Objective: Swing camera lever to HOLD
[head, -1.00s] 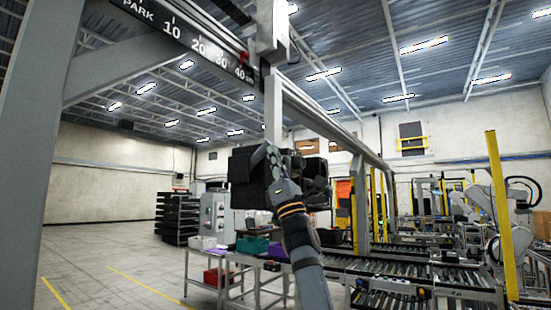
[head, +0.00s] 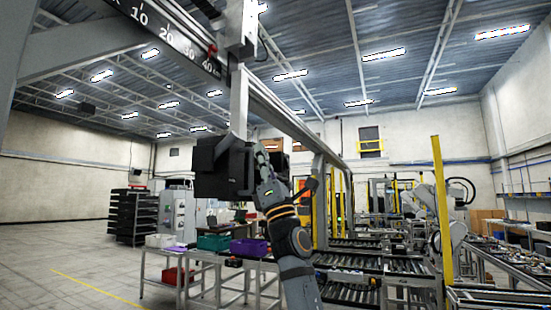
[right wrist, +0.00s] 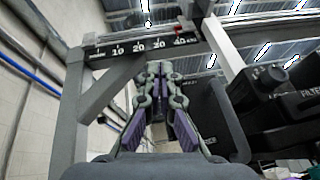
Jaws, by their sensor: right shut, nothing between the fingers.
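The camera unit (head: 218,165), a black box, hangs below a vertical grey post in the head view. In the right wrist view its dark housing (right wrist: 280,125) is at the right, with a round knob (right wrist: 268,80) and partly cut-off lettering. A dark bar (right wrist: 222,115) stands beside the housing and may be the lever; I cannot tell, and I read no HOLD mark. My right gripper (head: 262,158) is beside the box's right side. In the right wrist view my right gripper (right wrist: 158,72) is shut and empty, left of the dark bar. My left gripper is not in view.
An overhead beam carries a number scale (head: 165,32) and a red pointer (head: 212,48). Tables with a green bin (head: 214,242) and a purple bin (head: 249,247) stand below. Roller conveyors (head: 365,285) and a yellow post (head: 440,220) are at the right. The left floor is open.

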